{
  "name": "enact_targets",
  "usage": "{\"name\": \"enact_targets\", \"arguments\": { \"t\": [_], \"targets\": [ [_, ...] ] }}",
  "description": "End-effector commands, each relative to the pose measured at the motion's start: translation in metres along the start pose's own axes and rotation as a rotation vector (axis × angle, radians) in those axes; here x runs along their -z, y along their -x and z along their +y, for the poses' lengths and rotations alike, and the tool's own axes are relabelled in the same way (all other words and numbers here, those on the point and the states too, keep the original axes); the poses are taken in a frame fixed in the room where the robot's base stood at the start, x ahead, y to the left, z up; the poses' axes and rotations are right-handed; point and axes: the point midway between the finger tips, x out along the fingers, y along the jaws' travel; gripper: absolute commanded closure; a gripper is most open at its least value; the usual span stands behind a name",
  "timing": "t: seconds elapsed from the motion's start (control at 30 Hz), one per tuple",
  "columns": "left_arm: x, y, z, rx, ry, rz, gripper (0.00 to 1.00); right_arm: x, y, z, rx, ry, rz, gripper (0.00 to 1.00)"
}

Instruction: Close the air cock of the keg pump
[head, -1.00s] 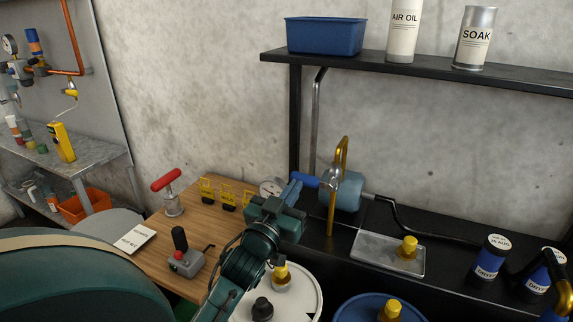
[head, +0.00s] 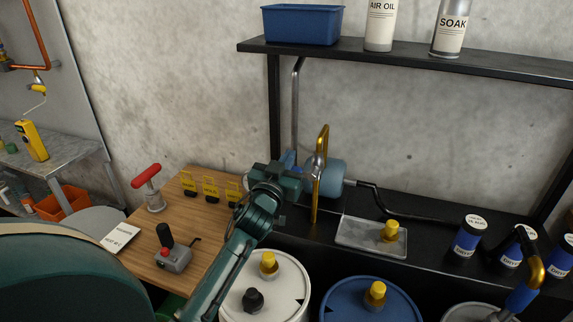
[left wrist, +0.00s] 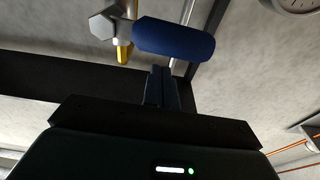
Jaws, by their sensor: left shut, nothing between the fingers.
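The keg pump (head: 333,178) is a pale blue cylinder with a brass bent pipe (head: 323,150), on the black bench by the wall. Its air cock's blue lever (head: 289,158) is mostly hidden behind my left gripper in the head view. In the left wrist view the blue lever handle (left wrist: 173,38) lies across the picture, joined to a metal hex fitting (left wrist: 103,26) on its left. My left gripper (left wrist: 160,72) is shut and empty, its fingertips just below the handle in that view; I cannot tell whether they touch. My right gripper is not in view.
A metal tray (head: 360,238) with a yellow-capped fitting lies right of the pump. White (head: 285,300) and blue (head: 345,300) drums stand in front. A wooden table (head: 205,230) with a red-handled tool (head: 148,178) is at left. A shelf (head: 400,55) hangs above.

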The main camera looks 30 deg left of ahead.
Motion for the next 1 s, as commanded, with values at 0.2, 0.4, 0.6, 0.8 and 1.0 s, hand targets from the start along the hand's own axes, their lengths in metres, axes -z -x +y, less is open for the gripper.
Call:
{"name": "enact_targets", "arguments": {
  "t": [0.2, 0.4, 0.6, 0.8, 1.0],
  "targets": [
    [-0.015, 0.006, -0.001, 0.001, 0.001, 0.003, 1.0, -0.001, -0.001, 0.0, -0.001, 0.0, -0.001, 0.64],
    [-0.016, 0.006, -0.001, 0.001, 0.0, 0.004, 1.0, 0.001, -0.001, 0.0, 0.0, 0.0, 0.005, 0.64],
    [-0.019, 0.007, 0.0, 0.002, 0.011, 0.004, 1.0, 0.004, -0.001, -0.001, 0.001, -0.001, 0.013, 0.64],
    [-0.03, 0.01, -0.002, 0.012, 0.077, 0.002, 1.0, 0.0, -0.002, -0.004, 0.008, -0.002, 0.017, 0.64],
    [-0.032, 0.011, -0.001, 0.012, 0.075, -0.005, 1.0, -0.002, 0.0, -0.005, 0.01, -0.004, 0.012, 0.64]
  ]
}}
